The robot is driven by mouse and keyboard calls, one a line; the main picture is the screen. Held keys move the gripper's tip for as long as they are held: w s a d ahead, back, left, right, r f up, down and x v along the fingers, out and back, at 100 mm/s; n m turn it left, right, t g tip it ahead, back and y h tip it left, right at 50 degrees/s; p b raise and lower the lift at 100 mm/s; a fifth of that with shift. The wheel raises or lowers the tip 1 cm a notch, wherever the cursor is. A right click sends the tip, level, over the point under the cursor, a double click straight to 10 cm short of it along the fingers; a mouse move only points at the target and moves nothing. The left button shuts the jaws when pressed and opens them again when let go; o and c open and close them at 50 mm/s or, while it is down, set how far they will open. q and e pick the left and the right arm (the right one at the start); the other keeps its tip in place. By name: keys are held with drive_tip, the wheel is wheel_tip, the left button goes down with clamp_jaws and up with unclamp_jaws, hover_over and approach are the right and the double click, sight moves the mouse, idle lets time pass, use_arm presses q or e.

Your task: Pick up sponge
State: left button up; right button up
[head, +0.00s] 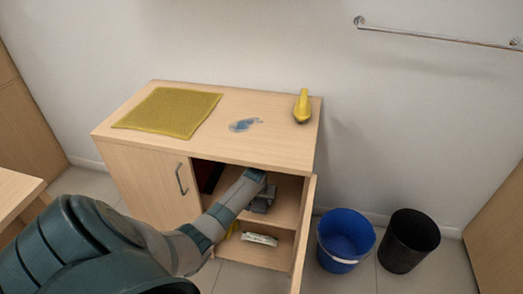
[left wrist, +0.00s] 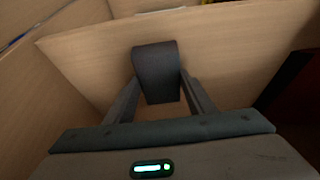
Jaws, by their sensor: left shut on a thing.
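My left gripper (head: 263,196) reaches through the open right side of the wooden cabinet, at the upper compartment. In the left wrist view, the left gripper (left wrist: 160,98) is shut on a dark grey block with a rounded top, the sponge (left wrist: 155,68). The sponge sits between the two fingers, in front of pale wood. In the head view, my forearm and hand largely hide what is held. My right gripper is not in view.
The cabinet's right door (head: 304,235) stands open; its left door (head: 150,180) is shut. On top lie a yellow mat (head: 168,112), a blue smear (head: 244,125) and a yellow bottle (head: 302,106). A blue bucket (head: 345,240) and black bin (head: 408,240) stand right.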

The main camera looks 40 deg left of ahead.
use_arm(q)
drive_tip(key=shift+r, duration=0.15)
drive_tip(key=shift+r, duration=0.65)
drive_tip(key=s+d+p, duration=0.1)
drive_tip(key=s+d, duration=0.3)
drive_tip(key=s, duration=0.4)
drive_tip(key=s+d, duration=0.4)
drive_tip(key=s, duration=0.3)
drive_tip(key=shift+s+d+p, duration=0.35)
drive_tip(key=shift+s, duration=0.05)
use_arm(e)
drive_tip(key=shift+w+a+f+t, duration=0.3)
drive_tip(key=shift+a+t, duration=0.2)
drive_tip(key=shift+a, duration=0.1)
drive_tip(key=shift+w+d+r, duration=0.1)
